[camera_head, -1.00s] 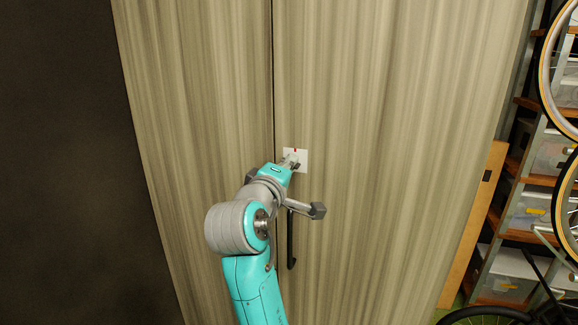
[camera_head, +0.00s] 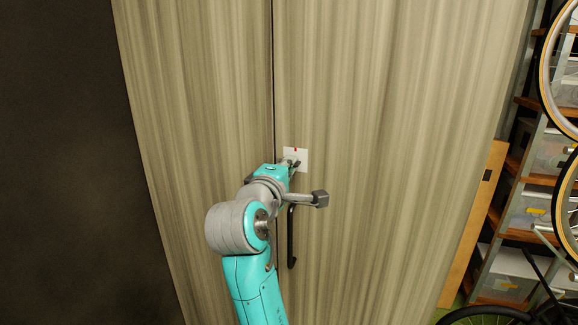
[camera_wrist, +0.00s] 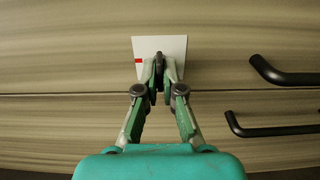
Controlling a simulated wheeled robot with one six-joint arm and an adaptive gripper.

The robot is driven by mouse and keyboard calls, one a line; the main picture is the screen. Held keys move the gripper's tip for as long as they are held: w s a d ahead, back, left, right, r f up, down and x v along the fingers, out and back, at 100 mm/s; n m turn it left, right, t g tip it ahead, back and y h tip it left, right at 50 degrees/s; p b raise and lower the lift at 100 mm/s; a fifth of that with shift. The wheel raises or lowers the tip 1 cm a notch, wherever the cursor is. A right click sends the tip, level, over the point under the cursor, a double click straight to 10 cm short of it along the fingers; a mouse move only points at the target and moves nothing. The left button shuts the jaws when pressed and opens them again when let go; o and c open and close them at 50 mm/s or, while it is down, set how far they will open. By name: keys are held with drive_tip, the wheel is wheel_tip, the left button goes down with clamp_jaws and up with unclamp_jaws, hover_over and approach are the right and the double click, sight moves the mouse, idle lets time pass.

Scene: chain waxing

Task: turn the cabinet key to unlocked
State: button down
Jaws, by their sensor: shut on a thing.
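The cabinet (camera_head: 400,130) has two tall wood-grain doors that meet at a vertical seam. A white lock plate (camera_head: 302,154) with a red mark sits on the right door beside the seam. It also shows in the wrist view (camera_wrist: 176,46), with the red mark at its left edge. My gripper (camera_head: 293,163) is at the plate, its fingers closed together in front of it. In the wrist view my gripper (camera_wrist: 160,72) is shut on the key, which is mostly hidden between the fingertips. The key's exact angle cannot be told.
A dark bar handle (camera_head: 291,240) hangs on the door just below the plate. Two dark handles (camera_wrist: 285,76) show at the right in the wrist view. Shelves with boxes (camera_head: 530,210) and bicycle wheels (camera_head: 567,200) stand at the right.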

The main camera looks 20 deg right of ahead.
drive_tip(key=c, duration=1.3)
unclamp_jaws()
drive_tip(key=v, duration=1.2)
